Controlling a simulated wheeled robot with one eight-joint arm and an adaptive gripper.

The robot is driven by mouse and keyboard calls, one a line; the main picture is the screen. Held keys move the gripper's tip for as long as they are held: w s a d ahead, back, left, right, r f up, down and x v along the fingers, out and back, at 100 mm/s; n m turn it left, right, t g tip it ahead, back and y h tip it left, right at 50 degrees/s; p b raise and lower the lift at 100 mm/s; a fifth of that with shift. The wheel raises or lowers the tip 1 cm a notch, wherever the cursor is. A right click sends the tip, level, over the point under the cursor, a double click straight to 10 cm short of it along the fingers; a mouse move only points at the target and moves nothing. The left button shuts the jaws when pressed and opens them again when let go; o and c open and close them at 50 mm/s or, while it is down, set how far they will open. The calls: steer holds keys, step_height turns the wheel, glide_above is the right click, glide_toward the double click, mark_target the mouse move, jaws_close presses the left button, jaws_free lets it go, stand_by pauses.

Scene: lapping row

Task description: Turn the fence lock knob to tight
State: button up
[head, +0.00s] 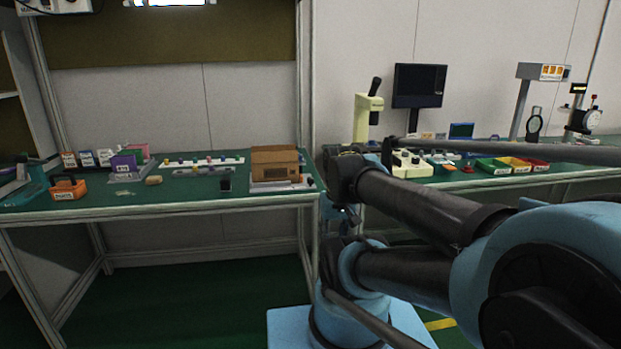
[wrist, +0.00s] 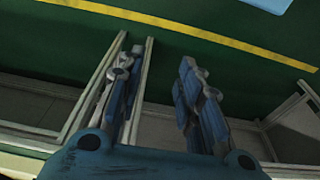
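I cannot pick out the fence lock knob for certain. A small dark knob-like part (head: 310,181) shows at the right end of a grey-based fixture (head: 262,186) with a brown block (head: 275,162) on it, near the right end of the left bench. Its setting is too small to read. In the wrist view my gripper (wrist: 157,62) has its two blue fingers apart with nothing between them. It points down towards the green floor, with no knob in that view. In the head view my arm largely hides the gripper.
The left bench (head: 150,208) holds an orange bin (head: 68,189), purple box (head: 123,166) and small parts. Frame posts (head: 306,80) stand between benches. Green floor (head: 190,285) is clear before the left bench.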

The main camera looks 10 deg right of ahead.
steer(key=w+r+m+g, duration=0.1)
steer(key=w+r+m, duration=0.3)
steer(key=w+r, duration=1.15)
step_height(320, 180, up, 5)
steer(key=m+g, duration=0.1)
steer(key=m, duration=0.3)
glide_above(311, 182)
steer(key=w, duration=0.2)
steer(key=f, duration=1.6)
steer(key=shift+s+f, duration=0.2)
steer(key=shift+f, duration=0.05)
jaws_close()
